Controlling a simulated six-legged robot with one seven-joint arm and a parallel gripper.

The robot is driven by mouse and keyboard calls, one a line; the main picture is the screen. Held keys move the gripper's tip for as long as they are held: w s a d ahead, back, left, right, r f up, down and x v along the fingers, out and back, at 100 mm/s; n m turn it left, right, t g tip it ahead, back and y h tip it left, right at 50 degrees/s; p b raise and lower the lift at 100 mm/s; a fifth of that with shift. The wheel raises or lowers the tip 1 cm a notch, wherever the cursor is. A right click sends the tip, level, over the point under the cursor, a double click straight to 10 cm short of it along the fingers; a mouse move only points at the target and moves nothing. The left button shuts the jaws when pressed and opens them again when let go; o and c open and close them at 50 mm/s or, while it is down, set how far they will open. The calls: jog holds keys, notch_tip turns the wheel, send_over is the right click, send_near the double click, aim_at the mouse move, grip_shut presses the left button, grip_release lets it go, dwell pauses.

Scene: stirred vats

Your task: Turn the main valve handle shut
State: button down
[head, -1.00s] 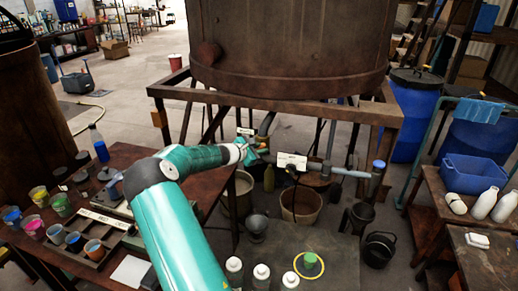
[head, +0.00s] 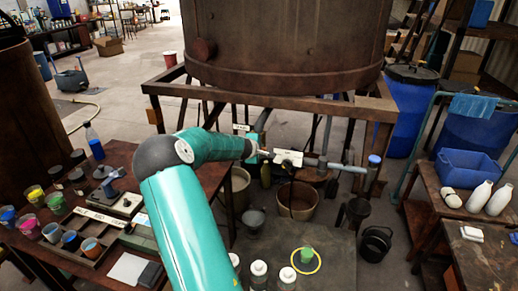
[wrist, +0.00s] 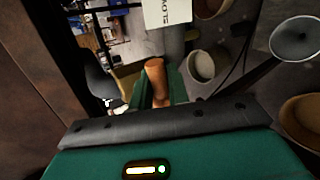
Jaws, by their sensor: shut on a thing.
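The main valve sits on the grey pipe (head: 335,166) under the big rusty vat (head: 285,45). A white sign (head: 288,158) hangs at the valve, and it also shows upside down in the wrist view (wrist: 168,11). My gripper (head: 259,152) is at the left of the sign, at the end of my teal arm. In the wrist view, a copper-coloured handle (wrist: 155,77) stands up between my green fingers (wrist: 160,95). My gripper is shut on this handle. The handle's lower part and the valve body are mostly hidden in both views.
The vat's rusty frame (head: 270,101) stands just above and around the pipe. A blue-capped pipe end (head: 374,160) is at its right. Buckets (head: 297,200) stand below. A bench (head: 100,215) with several paint cups is at the left. White-capped bottles (head: 259,268) stand near the front.

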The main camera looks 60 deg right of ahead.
jog(key=shift+f+m+t, duration=0.2)
jog(key=shift+m+t, duration=0.2)
jog(key=shift+t, duration=0.1)
dwell(0.3)
jog(key=c, duration=1.4)
grip_release()
jog(key=shift+a, duration=0.1)
jog(key=v, duration=1.3)
jog(key=shift+a+r, duration=0.15)
jog(key=shift+r, duration=0.25)
jog(key=shift+s, duration=0.1)
